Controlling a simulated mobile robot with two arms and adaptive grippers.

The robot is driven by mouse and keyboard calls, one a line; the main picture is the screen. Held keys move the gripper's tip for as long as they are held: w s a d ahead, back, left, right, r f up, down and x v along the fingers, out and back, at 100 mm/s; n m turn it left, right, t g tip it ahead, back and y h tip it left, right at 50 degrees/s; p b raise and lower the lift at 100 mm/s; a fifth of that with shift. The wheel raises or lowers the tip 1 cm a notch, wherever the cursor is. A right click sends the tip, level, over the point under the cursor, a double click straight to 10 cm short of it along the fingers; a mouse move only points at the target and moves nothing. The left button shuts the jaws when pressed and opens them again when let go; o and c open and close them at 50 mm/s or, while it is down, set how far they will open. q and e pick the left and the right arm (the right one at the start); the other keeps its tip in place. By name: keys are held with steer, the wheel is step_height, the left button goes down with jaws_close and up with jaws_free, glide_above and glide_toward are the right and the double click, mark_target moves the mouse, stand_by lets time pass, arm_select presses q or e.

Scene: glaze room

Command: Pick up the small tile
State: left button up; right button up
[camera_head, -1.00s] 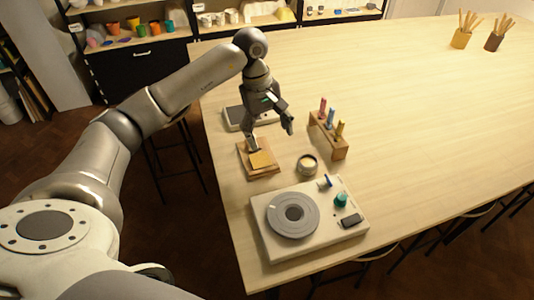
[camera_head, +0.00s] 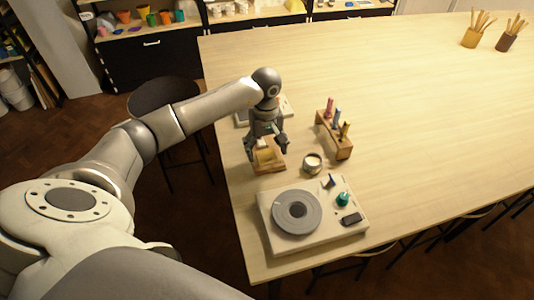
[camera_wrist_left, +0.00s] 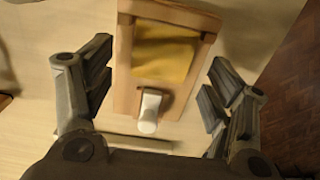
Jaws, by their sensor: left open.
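A wooden holder (camera_head: 268,169) with a yellow pad (camera_head: 265,155) stands near the table's left edge. In the left wrist view, the holder (camera_wrist_left: 123,80) and yellow pad (camera_wrist_left: 165,50) lie ahead of the gripper. A small white piece (camera_wrist_left: 150,112), probably the small tile, stands up from the holder's near part, between the fingers and clear of both. My left gripper (camera_head: 267,151) is open above the holder, one finger on each side; it also shows in the left wrist view (camera_wrist_left: 157,75). The gripper largely hides the white piece in the head view. My right gripper is out of view.
A device with a round grey plate (camera_head: 297,212) stands in front of the holder. A small round jar (camera_head: 312,163) and a wooden rack with coloured sticks (camera_head: 334,138) are to the right. A flat device (camera_head: 285,105) lies behind the gripper. The table's right is mostly clear.

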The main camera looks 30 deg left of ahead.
arm_select(q)
steer(key=shift+f, duration=0.75)
steer(key=c, duration=1.1)
steer(key=shift+r, duration=0.1)
steer(key=shift+c, duration=0.2)
